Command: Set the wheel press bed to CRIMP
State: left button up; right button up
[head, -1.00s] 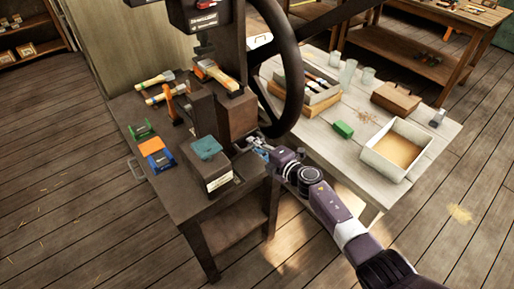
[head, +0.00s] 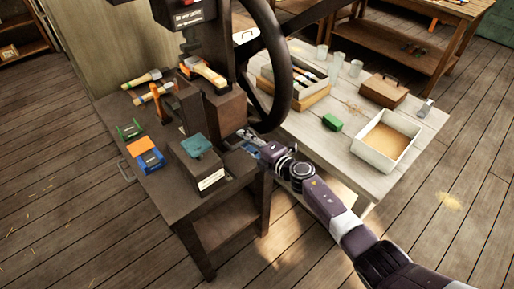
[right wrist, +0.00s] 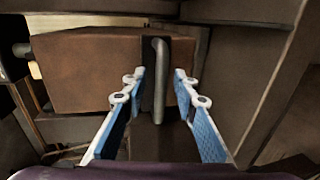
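The dark wheel press (head: 222,118) stands on a brown bench, with its large handwheel (head: 287,75) on its right side. My right gripper (head: 250,145) is low beside the press, below the handwheel. In the right wrist view, a grey upright lever or handle (right wrist: 159,75) stands between the fingers of my right gripper (right wrist: 158,84). The fingers are open, with a gap on each side of the lever. A brown block (right wrist: 90,72) lies behind it. I cannot make out a CRIMP mark. My left gripper is out of view.
A box with a teal cloth (head: 197,144) and a pale label stands near the bench's front. Hammers, a green item and an orange-and-blue item (head: 150,161) lie left. A pale table (head: 310,150) with a cream tray (head: 411,139) and a green block (head: 331,123) stands right.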

jog(key=v, duration=1.1)
jog(key=shift+s, duration=0.15)
jog(key=s+d+f+m+h, duration=0.1)
jog(key=d+f+m+h, duration=0.3)
jog(key=f, duration=0.4)
jog(key=s+d+f+m+h, duration=0.15)
jog(key=d+f+m, duration=0.3)
jog(key=f, duration=0.45)
jog(key=s+d+f+m+g+h, duration=0.1)
jog(key=s+d+f+m+g, duration=0.2)
jog(key=s+f, duration=0.35)
jog(key=s+d+f+m+h, duration=0.25)
jog(key=s+d+f, duration=0.2)
jog(key=f, duration=0.35)
jog(key=s+d+f+m+g, duration=0.1)
jog(key=s+f+m+g, duration=0.1)
jog(key=s+f, duration=0.45)
jog(key=s+d+f+m+g, duration=0.15)
jog(key=s+f, duration=0.25)
jog(key=s, duration=0.6)
jog(key=s+f+m+g, duration=0.2)
jog(key=s+f, duration=0.1)
jog(key=s, duration=0.9)
jog(key=s+a+f+m+g, duration=0.1)
jog(key=s+f+m+g, duration=0.1)
jog(key=s, duration=1)
jog(key=shift+s+f+m+g+h, duration=0.25)
jog(key=shift+f+m+g+h, duration=0.1)
jog(key=shift+f+m, duration=0.5)
jog(key=shift+a, duration=0.1)
